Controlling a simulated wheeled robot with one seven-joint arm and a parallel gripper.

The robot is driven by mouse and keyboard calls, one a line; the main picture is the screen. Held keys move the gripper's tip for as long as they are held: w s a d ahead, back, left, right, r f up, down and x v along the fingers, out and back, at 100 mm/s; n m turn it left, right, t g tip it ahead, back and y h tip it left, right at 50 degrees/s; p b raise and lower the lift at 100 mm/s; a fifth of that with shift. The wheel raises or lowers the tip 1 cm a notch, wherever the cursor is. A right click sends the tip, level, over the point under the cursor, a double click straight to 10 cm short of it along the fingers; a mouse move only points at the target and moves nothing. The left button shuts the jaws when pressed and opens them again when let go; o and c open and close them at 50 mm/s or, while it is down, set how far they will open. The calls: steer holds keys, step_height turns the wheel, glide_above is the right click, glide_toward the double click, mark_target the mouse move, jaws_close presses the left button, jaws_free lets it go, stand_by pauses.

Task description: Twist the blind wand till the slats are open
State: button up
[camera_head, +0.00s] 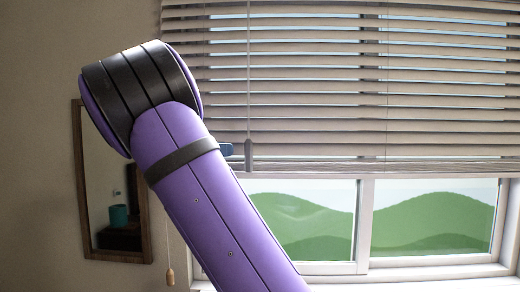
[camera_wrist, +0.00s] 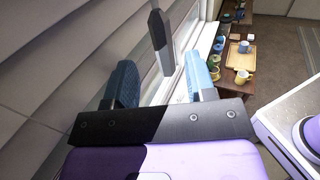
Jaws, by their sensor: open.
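The blind (camera_head: 330,85) hangs over the upper window; narrow bright gaps show between its slats. The slats also show at the left of the wrist view (camera_wrist: 45,75). The thin blind wand (camera_head: 248,70) hangs in front of the slats and ends in a thicker grey grip (camera_head: 248,156). My gripper (camera_wrist: 160,82) is open, its blue fingers apart. In the wrist view the wand's grip (camera_wrist: 159,42) shows between the fingers, its lower end near fingertip height. I cannot tell whether it touches a finger. In the head view a blue fingertip (camera_head: 226,149) shows just left of the grip; my arm hides the rest.
A framed mirror (camera_head: 110,190) hangs on the wall at left, with a pull cord's wooden knob (camera_head: 170,277) beside it. The window frame (camera_head: 362,225) is below the blind. A wooden surface with mugs and a tray (camera_wrist: 240,55) stands further off.

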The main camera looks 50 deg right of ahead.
steer(key=x, duration=0.9)
steer(key=shift+s+d, duration=0.25)
steer(key=shift+d, duration=0.1)
steer(key=c, duration=0.9)
